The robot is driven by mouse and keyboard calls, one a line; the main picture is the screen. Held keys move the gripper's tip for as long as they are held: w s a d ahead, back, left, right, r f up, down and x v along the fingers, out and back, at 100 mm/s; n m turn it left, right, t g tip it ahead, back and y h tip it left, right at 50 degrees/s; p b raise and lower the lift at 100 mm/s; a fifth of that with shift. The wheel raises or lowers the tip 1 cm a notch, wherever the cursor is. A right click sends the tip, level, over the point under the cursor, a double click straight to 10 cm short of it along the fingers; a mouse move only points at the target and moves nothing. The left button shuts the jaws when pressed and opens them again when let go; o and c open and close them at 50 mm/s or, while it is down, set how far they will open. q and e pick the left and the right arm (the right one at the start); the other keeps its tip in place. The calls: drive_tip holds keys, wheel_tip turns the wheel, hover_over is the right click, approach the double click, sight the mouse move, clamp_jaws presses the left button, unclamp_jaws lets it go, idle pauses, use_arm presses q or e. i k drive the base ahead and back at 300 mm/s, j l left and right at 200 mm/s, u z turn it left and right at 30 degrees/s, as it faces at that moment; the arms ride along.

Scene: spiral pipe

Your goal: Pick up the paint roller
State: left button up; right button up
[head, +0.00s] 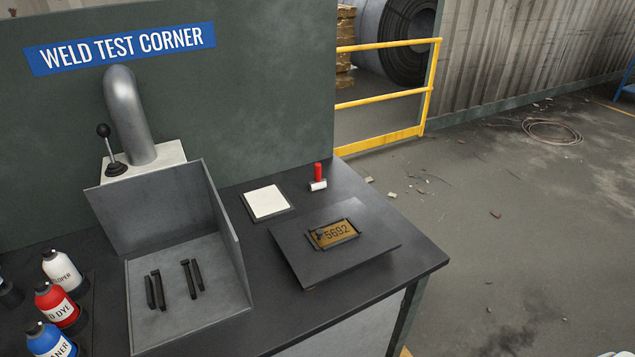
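A small paint roller (318,183) with a red handle and a white roller stands near the back right edge of the dark workbench (388,289). Its handle points up and the white part rests at the bench top. It is just right of a square white pad (267,202) and behind a dark plate (290,252). Neither of my grippers can be made out in the head view. A small pale shape shows at the bottom right corner, too cut off to tell what it is.
The plate carries a framed "5692" tag (340,236). A grey metal booth (228,225) with several dark bars stands left, below a pipe (128,115) and a lever (107,145). Bottles (58,303) stand far left. A yellow railing (385,95) is behind; open floor lies right.

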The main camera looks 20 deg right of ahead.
sight(319, 184)
drive_tip(key=z, duration=0.45)
drive_tip(key=i+l+z, duration=0.1)
drive_tip(key=l+z, duration=0.2)
drive_tip(key=l, duration=0.15)
drive_tip(key=i+l+z, duration=0.15)
drive_tip(key=l+z, duration=0.15)
drive_tip(key=i+l+z, duration=0.2)
drive_tip(key=l+z, duration=0.15)
drive_tip(key=i+l+z, duration=0.95)
drive_tip(key=i+z, duration=0.15)
drive_tip(key=i, duration=0.2)
drive_tip(key=i+u, duration=0.6)
drive_tip(key=u, duration=0.2)
drive_tip(key=i+l+u, duration=0.15)
drive_tip(key=u, duration=0.25)
drive_tip(key=i+u, duration=0.15)
drive_tip(key=u, duration=0.3)
drive_tip(key=i+u, duration=0.15)
drive_tip(key=u, duration=0.25)
drive_tip(key=i+l+u, duration=0.1)
drive_tip(key=u, duration=0.35)
drive_tip(key=i+l+u, duration=0.1)
drive_tip(key=u, duration=0.35)
drive_tip(key=l+u, duration=0.25)
drive_tip(key=u, duration=0.15)
drive_tip(key=i, duration=0.05)
